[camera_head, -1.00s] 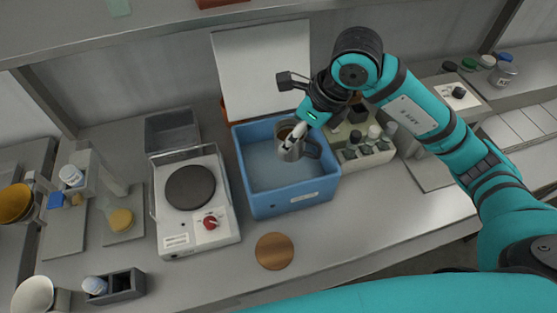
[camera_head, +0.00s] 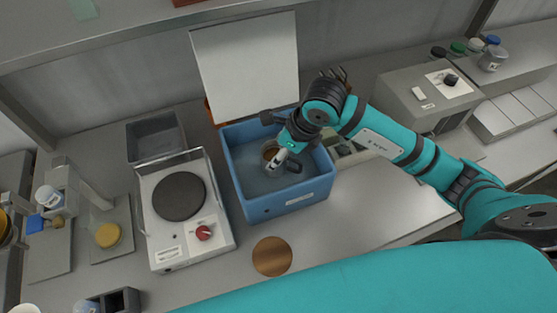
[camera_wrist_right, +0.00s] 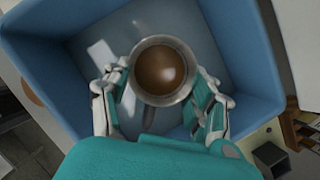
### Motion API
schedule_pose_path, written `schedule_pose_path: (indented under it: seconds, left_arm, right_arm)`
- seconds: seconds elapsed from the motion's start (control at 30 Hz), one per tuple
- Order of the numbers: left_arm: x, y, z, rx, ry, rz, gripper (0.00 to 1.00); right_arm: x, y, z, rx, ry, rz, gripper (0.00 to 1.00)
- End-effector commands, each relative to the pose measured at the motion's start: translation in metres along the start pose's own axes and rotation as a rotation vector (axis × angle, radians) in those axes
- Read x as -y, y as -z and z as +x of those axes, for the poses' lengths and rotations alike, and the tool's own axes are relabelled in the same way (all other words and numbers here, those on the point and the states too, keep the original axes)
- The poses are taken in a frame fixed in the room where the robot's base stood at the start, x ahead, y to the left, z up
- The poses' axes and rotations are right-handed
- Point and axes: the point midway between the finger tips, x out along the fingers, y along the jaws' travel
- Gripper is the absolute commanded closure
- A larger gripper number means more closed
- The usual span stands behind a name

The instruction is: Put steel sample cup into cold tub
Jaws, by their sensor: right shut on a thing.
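The blue cold tub (camera_head: 290,203) stands on the bench beside the white hot plate. The steel sample cup (camera_wrist_right: 162,72) is upright with brown liquid inside and a handle toward my wrist. In the head view the cup (camera_head: 269,150) is within the tub's walls, partly hidden by the gripper. My right gripper (camera_head: 279,160) reaches down into the tub and is shut on the cup. In the right wrist view its fingers (camera_wrist_right: 165,100) flank the cup. Whether the cup touches the tub floor I cannot tell. My left gripper is not in view.
A hot plate (camera_head: 179,196) with a red knob stands left of the tub. A copper disc (camera_head: 272,257) lies in front. An upright white panel (camera_head: 246,68) stands behind, and a grey bin (camera_head: 155,138) is at the back left. A rack (camera_head: 346,152) is right of the tub.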

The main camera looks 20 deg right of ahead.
Motion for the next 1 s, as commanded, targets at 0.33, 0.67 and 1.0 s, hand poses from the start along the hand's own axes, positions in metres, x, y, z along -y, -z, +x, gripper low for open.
schedule_pose_path:
  seconds: [0.33, 0.67, 1.0]
  left_arm:
    - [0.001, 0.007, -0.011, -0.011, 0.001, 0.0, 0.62]
    - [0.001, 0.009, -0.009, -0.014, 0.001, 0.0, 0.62]
    - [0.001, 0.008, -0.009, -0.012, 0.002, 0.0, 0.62]
  right_arm:
    - [0.0, 0.015, 0.036, 0.0, 0.001, 0.0, 0.86]
    - [0.001, 0.016, 0.041, 0.002, 0.002, -0.001, 0.86]
    - [0.001, 0.017, 0.041, 0.001, 0.001, -0.001, 0.18]
